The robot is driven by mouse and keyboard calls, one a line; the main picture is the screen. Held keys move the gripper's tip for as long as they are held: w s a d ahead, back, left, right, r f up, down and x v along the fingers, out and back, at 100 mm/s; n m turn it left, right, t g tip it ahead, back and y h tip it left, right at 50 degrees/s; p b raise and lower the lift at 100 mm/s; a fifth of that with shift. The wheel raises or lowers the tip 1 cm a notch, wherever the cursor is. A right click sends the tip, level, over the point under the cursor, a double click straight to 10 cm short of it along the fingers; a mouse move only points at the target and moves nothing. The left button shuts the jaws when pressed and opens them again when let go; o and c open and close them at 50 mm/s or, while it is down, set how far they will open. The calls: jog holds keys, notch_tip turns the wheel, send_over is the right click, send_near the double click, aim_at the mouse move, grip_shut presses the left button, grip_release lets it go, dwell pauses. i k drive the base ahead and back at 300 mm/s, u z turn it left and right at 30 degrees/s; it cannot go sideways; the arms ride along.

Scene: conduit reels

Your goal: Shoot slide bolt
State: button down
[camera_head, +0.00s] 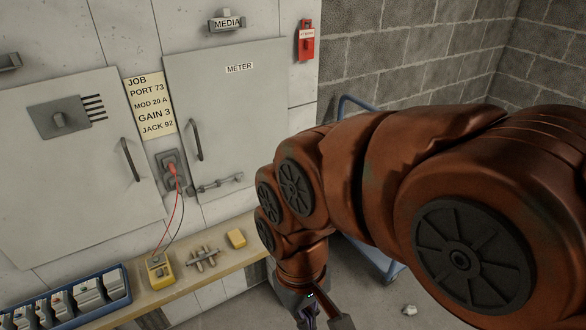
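A grey metal slide bolt (218,184) is mounted low on the grey door marked METER (235,110). It lies roughly level, with a small knob on its bar. I cannot tell how far its bar is drawn. The door looks closed, with a dark vertical handle (196,139) at its left. My gripper (319,318) points down at the bottom edge of the picture, right of and below the bolt and clear of it. Its fingertips are cut off by the frame, so its opening and anything in it are hidden.
Red and dark leads run to a wall socket (171,161). A blue-framed cart (377,260) stands behind my arm.

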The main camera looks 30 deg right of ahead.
aim_at(237, 177)
jog(key=z, duration=0.9)
jog(key=k, duration=1.3)
jog(key=u, duration=0.1)
jog(key=i, duration=0.55)
jog(key=u, duration=1.1)
jog(key=i, duration=0.65)
jog(key=u, duration=0.3)
